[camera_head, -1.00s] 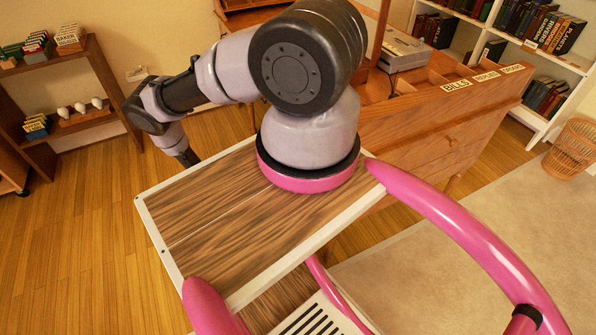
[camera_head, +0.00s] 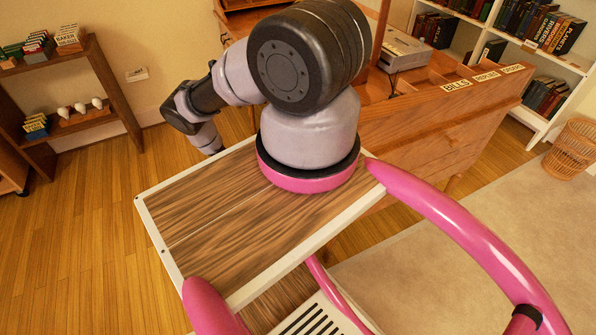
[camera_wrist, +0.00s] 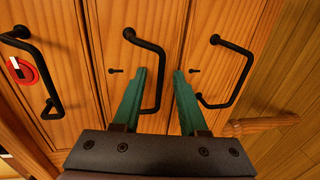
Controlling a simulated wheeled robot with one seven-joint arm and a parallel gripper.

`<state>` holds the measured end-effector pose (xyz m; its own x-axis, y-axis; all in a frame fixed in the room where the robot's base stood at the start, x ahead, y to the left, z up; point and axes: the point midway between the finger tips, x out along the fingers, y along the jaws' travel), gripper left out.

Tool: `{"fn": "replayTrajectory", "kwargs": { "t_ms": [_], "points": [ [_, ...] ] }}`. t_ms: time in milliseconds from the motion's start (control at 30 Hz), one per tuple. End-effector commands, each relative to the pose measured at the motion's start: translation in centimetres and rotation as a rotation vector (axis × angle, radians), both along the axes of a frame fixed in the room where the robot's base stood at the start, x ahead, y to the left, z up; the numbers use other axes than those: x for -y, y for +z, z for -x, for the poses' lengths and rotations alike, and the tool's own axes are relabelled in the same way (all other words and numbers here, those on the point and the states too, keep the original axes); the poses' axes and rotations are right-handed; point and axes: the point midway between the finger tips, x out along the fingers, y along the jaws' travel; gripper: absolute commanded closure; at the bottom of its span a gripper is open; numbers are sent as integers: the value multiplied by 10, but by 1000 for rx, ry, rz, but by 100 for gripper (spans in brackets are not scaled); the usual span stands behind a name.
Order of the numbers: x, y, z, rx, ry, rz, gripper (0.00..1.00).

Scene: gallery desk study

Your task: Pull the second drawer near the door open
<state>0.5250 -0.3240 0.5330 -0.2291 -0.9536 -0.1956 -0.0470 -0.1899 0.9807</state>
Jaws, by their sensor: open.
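In the wrist view, wooden drawer fronts stand side by side, each with a black bar handle. Which one is the second drawer near the door cannot be told, as no door shows. My gripper (camera_wrist: 160,72) has two green fingers, spread apart and pointing at the fronts. The bar of the middle handle (camera_wrist: 162,75) appears between the fingers; whether it lies at their depth is unclear. The right handle (camera_wrist: 236,85) is just right of the right finger. The left handle (camera_wrist: 45,65) is farther left. The middle drawer front (camera_wrist: 140,20) looks shut. The head view hides the gripper.
A red round fitting (camera_wrist: 22,72) sits by the left handle. A wooden desk (camera_head: 420,125) with labelled compartments stands beside my base. Shelves (camera_head: 85,120) stand at left, a bookcase (camera_head: 540,60) and wicker basket (camera_head: 572,150) at right. Wooden floor (camera_head: 90,210) is clear at left.

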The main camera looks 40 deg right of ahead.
Motion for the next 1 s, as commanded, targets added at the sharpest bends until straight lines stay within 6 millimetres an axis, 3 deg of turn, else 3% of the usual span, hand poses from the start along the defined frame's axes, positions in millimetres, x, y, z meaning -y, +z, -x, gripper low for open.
{"fn": "replayTrajectory", "kwargs": {
  "t_ms": [167, 300, 1000],
  "points": [
    [0, 0, 0, 0, 0, 0, 58],
    [0, 0, 0, 0, 0, 0, 100],
    [0, 0, 0, 0, 0, -1, 100]
  ]
}}
